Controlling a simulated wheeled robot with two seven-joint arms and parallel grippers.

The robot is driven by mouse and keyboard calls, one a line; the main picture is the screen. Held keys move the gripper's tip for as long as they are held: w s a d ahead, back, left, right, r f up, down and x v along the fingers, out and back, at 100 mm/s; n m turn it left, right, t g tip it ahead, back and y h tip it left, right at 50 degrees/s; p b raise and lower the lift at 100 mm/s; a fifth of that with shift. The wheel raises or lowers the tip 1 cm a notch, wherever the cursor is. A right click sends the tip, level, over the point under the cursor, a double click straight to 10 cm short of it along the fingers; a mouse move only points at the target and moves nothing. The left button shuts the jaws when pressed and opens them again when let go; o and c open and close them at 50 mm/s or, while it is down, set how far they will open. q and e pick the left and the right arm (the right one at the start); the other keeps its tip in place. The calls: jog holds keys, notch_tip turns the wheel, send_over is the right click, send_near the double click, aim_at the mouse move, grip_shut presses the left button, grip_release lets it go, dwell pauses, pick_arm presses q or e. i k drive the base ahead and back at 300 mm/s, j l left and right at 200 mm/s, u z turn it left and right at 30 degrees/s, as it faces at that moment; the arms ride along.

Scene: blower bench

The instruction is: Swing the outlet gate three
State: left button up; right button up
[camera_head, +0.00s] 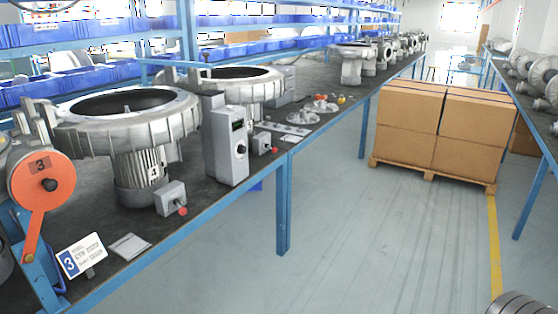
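The outlet gate three is an orange round plate (42,180) marked "3" with a dark central knob, at the left edge of the head view. An orange lever arm (33,238) hangs down from it, slightly tilted. The gate covers the front of the grey outlet of the nearest blower (128,118); whether the opening behind it is fully covered cannot be told. A small sign (80,256) with a blue "3" stands just right of the lever.
The dark bench (105,222) with a blue frame carries a grey control box (225,140), a small box with a red knob (171,197) and more blowers behind. Cardboard boxes (440,130) stand on a pallet.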

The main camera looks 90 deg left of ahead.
aim_at(43, 181)
jog(key=u, duration=4.25)
